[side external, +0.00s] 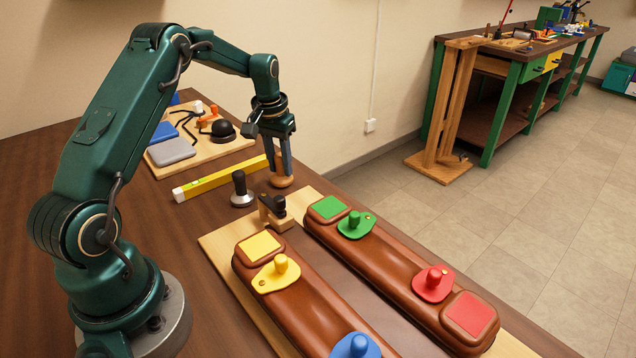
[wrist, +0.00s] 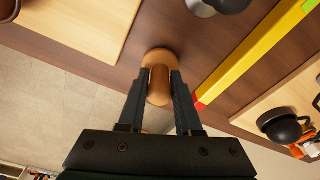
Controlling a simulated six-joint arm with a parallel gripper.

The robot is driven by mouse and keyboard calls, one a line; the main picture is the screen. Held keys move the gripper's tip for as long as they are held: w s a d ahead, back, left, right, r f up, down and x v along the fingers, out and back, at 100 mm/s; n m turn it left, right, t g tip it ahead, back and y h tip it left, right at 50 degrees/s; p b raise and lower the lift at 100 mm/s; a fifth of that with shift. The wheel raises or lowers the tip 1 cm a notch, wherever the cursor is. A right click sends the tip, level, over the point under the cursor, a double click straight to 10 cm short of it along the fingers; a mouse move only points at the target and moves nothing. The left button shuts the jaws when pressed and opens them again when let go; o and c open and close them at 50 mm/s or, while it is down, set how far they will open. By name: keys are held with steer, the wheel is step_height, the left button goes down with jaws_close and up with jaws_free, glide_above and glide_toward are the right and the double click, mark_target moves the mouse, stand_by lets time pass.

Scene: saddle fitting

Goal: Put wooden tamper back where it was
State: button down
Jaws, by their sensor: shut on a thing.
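The wooden tamper (side external: 281,180) is light brown with a rounded base. My gripper (side external: 282,168) is shut on its upper part, at the far edge of the dark wooden table. In the wrist view my gripper (wrist: 160,82) has its two fingers on either side of the wooden tamper (wrist: 158,58), whose round end shows beyond the fingertips. The tamper looks roughly upright in the side view. I cannot tell whether its base touches the table.
A black-handled metal tamper (side external: 241,190) stands left of the wooden one. A yellow level (side external: 220,179) lies behind it. A board with brown saddle pieces (side external: 400,268) and coloured knobs fills the front right. A tool board (side external: 190,140) lies at the back left.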

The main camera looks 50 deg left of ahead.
mark_target(278, 180)
steer(key=shift+f, duration=0.15)
steer(key=c, duration=0.6)
jaws_free()
step_height(278, 180, up, 12)
steer(key=s, duration=0.1)
steer(key=s+d+r+m+t, duration=0.1)
steer(key=s+d+r, duration=0.2)
steer(key=d+r, duration=0.35)
steer(key=s+d+f+m+t, duration=0.1)
steer(key=s+d+f+m, duration=0.1)
steer(key=s+d, duration=0.5)
steer(key=s+d+f+m+t, duration=0.1)
steer(key=s+d+f+t, duration=0.1)
steer(key=s+d, duration=0.5)
steer(key=shift+s+f+m+h, duration=0.35)
steer(key=shift+s+f, duration=0.25)
steer(key=shift+s, duration=0.45)
